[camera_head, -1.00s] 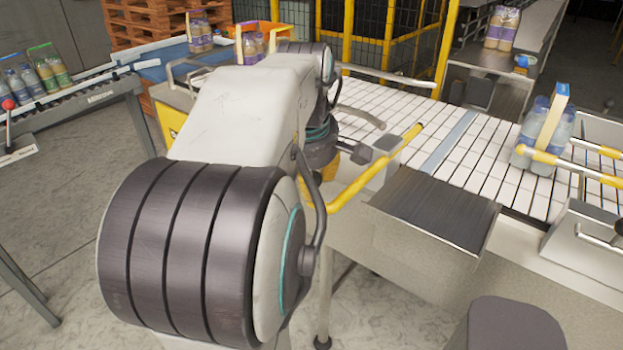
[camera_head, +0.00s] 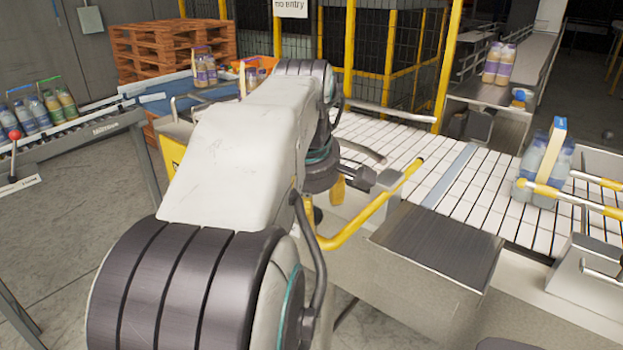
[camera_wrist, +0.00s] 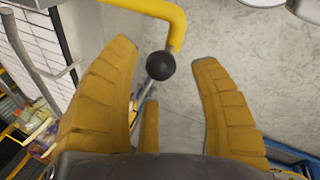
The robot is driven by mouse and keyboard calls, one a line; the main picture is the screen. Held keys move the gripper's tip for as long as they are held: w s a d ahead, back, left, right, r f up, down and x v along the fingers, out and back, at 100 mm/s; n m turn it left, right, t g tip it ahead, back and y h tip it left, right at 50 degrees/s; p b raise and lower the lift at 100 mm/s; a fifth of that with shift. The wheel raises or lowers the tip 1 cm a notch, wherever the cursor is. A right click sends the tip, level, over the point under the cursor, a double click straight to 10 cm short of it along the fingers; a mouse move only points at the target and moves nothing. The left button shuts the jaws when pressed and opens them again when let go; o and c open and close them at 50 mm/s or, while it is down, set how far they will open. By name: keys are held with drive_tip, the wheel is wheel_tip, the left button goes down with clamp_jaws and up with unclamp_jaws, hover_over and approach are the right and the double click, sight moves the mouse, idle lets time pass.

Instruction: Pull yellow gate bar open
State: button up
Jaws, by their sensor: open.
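The yellow gate bar (camera_head: 378,208) is a bent tube at the near edge of the white slatted conveyor, left of a grey metal block. In the wrist view, the bar (camera_wrist: 178,28) bends down at the top and ends in a round black knob (camera_wrist: 160,66). In the head view, my arm hides most of the gripper.
The grey metal block (camera_head: 437,245) stands close right of the bar. A bottle pack (camera_head: 545,165) sits on the slatted conveyor (camera_head: 500,185), beside yellow-tipped rails (camera_head: 570,198). Yellow-framed fencing stands behind. Another conveyor (camera_head: 95,135) with bottles is at left. Open floor lies below the bar.

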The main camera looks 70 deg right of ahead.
drive_tip(key=v, duration=0.8)
drive_tip(key=shift+r, duration=0.3)
drive_tip(key=shift+a, duration=0.1)
drive_tip(key=w+a+f+t+y, duration=0.1)
drive_tip(key=w+a+f, duration=0.3)
drive_tip(key=w+a, duration=0.2)
drive_tip(key=w+a+f+t, duration=0.1)
drive_tip(key=w+a+f, duration=0.4)
drive_tip(key=w+a, duration=0.15)
drive_tip(key=a+f+m+t+y, duration=0.1)
drive_tip(key=a+f+m+y, duration=0.1)
drive_tip(key=a+f, duration=1)
drive_tip(key=a+y, duration=0.1)
drive_tip(key=a, duration=0.3)
drive_tip(key=shift+s, duration=0.3)
